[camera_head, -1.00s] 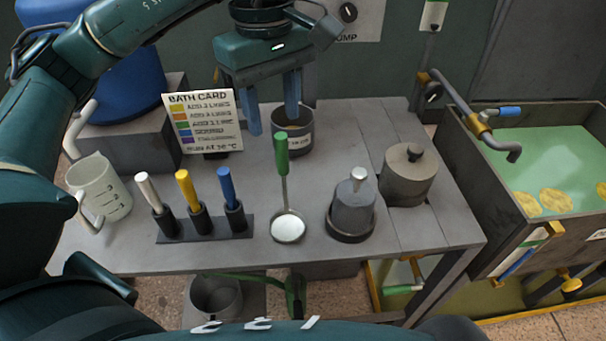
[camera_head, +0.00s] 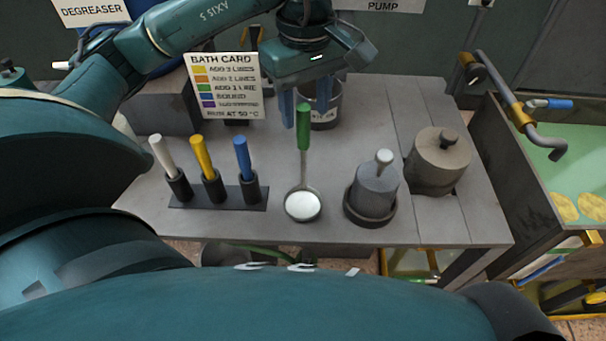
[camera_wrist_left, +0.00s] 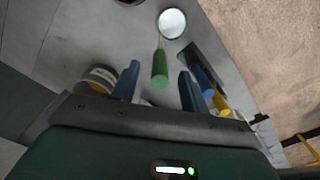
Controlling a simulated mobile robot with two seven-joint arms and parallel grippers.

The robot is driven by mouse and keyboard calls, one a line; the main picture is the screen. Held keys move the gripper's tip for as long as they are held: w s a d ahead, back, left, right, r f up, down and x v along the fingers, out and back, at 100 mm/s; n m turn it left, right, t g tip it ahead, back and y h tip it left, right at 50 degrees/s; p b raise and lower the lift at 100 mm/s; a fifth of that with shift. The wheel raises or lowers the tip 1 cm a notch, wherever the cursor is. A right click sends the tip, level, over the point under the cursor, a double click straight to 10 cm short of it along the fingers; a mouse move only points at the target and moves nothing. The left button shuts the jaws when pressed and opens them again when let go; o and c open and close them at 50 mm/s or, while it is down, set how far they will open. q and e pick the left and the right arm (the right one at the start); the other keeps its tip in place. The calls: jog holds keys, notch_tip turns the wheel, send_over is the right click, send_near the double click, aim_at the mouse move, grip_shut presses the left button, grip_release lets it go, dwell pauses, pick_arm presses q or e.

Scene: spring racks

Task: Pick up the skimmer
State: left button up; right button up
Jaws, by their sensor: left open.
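The skimmer (camera_head: 303,133) has a green handle pointing up and a round white-filled bowl at its lower end, over the grey table. In the left wrist view the skimmer (camera_wrist_left: 160,68) shows its handle end close to the fingertips and its pale bowl farther off. My left gripper (camera_head: 305,114) is open and empty at the top of the handle. In the left wrist view the left gripper (camera_wrist_left: 157,82) has its blue fingers on either side of the handle, with gaps; contact is not visible. My right gripper is not in view.
A holder with white, yellow and blue-handled tools (camera_head: 217,196) stands left of the skimmer. A grey lidded weight-like object (camera_head: 376,190) and a lidded pot (camera_head: 438,160) stand right. A labelled can (camera_head: 326,108) and the bath card (camera_head: 226,86) are behind. A green-liquid tank (camera_head: 520,200) is far right.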

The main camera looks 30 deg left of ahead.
aim_at(304, 126)
pick_arm(q)
jog(key=shift+a+f+p, duration=0.15)
jog(key=shift+f+p, duration=0.15)
jog(key=shift+f, duration=2.05)
jog(key=shift+c, duration=0.6)
grip_shut()
